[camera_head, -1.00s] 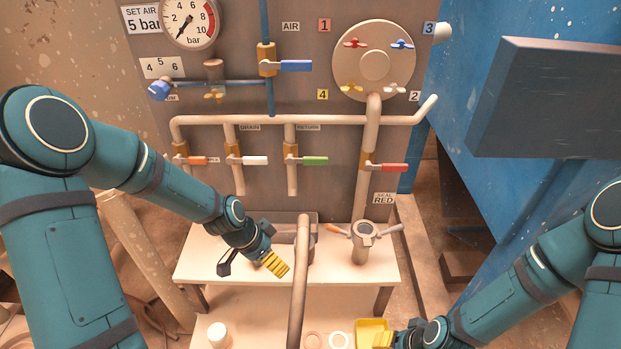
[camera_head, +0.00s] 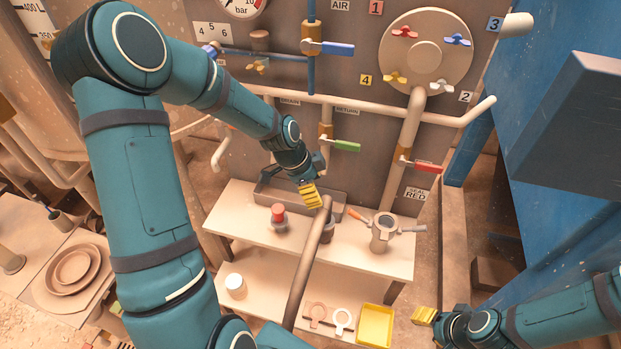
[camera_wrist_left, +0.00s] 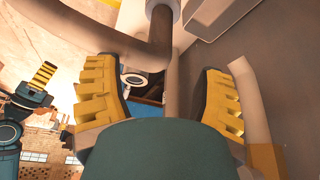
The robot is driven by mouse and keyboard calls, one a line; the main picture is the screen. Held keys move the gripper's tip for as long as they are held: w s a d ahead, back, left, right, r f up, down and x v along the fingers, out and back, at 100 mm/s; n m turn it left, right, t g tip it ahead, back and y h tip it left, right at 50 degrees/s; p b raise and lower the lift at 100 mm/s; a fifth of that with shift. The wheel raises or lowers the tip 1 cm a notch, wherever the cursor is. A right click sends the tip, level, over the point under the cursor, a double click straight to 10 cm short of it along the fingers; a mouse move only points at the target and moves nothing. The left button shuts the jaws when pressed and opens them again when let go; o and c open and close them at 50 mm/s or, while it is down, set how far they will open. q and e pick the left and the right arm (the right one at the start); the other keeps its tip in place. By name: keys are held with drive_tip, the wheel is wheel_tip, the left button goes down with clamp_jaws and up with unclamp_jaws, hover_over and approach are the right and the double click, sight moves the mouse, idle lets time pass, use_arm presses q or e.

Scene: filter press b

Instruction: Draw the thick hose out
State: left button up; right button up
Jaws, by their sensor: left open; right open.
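The thick hose (camera_head: 306,265) is a brownish-grey tube. It runs from in front of the white bench up to an upper bend beside a dark cup (camera_head: 326,228) near the tray. In the left wrist view a curved grey tube (camera_wrist_left: 128,46), apparently the hose, bends beyond the fingers. My left gripper (camera_head: 316,182) is open just above the upper bend, in front of the panel. Its two yellow-padded fingers stand apart in the wrist view (camera_wrist_left: 160,92); I see no contact with the hose. My right gripper (camera_head: 428,316) is open and empty at the lower right, away from the hose.
The bench (camera_head: 240,215) carries a grey tray (camera_head: 275,197), a red-topped fitting (camera_head: 278,218) and a two-handled pot (camera_head: 383,232). A yellow tray (camera_head: 375,325) and white jar (camera_head: 236,286) are on the lower shelf. The valve panel (camera_head: 370,130) stands behind.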

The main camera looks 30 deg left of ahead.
sight(328, 209)
use_arm(q)
drive_tip(key=x, duration=0.9)
drive_tip(key=shift+w+f, duration=0.1)
drive_tip(key=shift+f, duration=0.05)
clamp_jaws()
